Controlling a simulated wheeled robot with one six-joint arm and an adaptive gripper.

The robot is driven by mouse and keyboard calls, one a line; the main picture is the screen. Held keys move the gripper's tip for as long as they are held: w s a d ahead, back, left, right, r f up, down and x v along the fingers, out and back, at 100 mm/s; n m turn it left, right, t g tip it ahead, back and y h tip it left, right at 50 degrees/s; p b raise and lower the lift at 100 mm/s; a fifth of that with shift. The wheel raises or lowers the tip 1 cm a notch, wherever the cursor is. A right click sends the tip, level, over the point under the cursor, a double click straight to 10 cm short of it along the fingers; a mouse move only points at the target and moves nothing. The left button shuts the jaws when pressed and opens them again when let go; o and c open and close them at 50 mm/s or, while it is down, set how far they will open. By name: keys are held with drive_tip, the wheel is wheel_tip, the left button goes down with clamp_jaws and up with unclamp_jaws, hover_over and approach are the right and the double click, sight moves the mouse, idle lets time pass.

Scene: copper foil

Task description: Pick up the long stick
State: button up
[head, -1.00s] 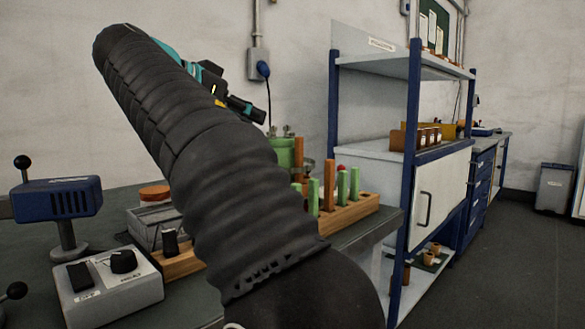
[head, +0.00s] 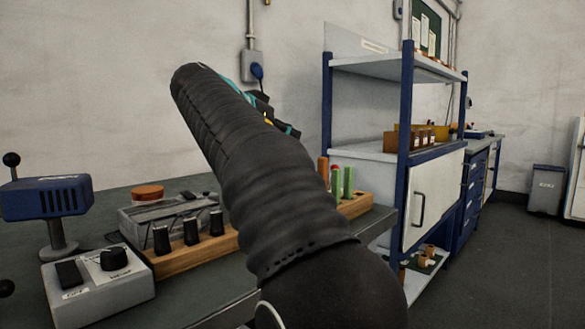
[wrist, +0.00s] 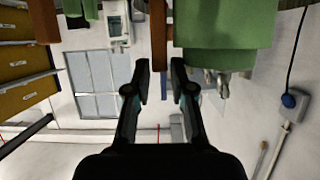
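A wooden rack (head: 357,206) stands on the bench, partly hidden behind my arm. Upright in it are an orange-brown stick (head: 322,168) and green sticks (head: 348,182); several short black pegs (head: 190,230) stand at its left end. The brown stick reaches a little higher than the green ones beside it. In the wrist view my gripper (wrist: 161,80) is open with empty space between its fingertips. A brown stick (wrist: 158,35) shows just beyond the fingertips, roughly in line with the gap. A large green piece (wrist: 222,30) is right of it. In the head view my arm hides the fingertips.
A blue device (head: 45,197) and a grey control box (head: 97,272) stand on the bench at left. A grey case (head: 170,215) with an orange-brown round item (head: 147,192) lies behind the rack. A blue-framed shelf (head: 405,130) rises to the right.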

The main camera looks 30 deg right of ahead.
drive_tip(key=shift+d+f, duration=0.1)
drive_tip(key=shift+d, duration=0.1)
clamp_jaws()
